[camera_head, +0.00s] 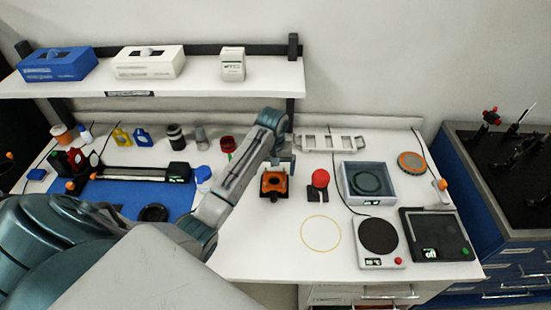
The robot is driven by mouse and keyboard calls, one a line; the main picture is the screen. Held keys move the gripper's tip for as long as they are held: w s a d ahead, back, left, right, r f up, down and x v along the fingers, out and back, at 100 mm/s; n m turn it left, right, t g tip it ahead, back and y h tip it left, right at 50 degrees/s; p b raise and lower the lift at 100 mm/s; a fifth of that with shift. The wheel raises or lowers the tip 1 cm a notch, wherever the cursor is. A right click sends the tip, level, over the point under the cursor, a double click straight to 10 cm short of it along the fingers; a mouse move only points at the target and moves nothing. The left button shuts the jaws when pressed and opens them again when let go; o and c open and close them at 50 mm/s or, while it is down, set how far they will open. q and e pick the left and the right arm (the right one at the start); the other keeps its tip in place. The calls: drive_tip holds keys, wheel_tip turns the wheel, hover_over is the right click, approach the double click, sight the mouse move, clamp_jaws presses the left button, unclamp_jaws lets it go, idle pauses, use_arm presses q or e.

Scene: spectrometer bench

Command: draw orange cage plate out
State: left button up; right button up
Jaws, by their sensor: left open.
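An orange cage plate (273,183) with a dark centre sits low on the white bench, right of the blue mat. Black parts show around its lower edge; I cannot tell what holds it. My left arm reaches in from the left. My left gripper (279,163) is open and points down just above and behind the orange plate. I see no contact between the jaws and the plate, though the jaws are small in the picture. My right gripper is not in view.
A red ball on a black stand (320,180) is close on the right of the plate. A grey box (367,167), a round-topped scale (379,237) and a black device (446,234) stand farther right. The bench around a yellow ring (321,248) is clear. A shelf (205,90) spans the back left.

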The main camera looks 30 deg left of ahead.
use_arm(q)
drive_tip(key=shift+w+f+p, duration=0.15)
drive_tip(key=shift+f, duration=0.45)
drive_tip(key=shift+w+f+p, duration=0.15)
drive_tip(key=shift+f, duration=0.4)
drive_tip(key=shift+w+f, duration=0.2)
drive_tip(key=shift+f, duration=0.45)
drive_tip(key=shift+s, duration=0.1)
drive_tip(key=shift+r, duration=0.1)
drive_tip(key=shift+c, duration=0.3)
drive_tip(key=c, duration=1)
drive_tip(key=shift+r, duration=0.3)
drive_tip(key=shift+c, duration=0.2)
drive_tip(key=shift+r, duration=1.7)
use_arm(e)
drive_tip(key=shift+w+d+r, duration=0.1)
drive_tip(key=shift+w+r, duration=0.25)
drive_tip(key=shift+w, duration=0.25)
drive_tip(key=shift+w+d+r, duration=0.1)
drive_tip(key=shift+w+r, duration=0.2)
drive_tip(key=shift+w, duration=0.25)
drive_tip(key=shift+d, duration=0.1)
use_arm(q)
drive_tip(key=shift+r, duration=0.15)
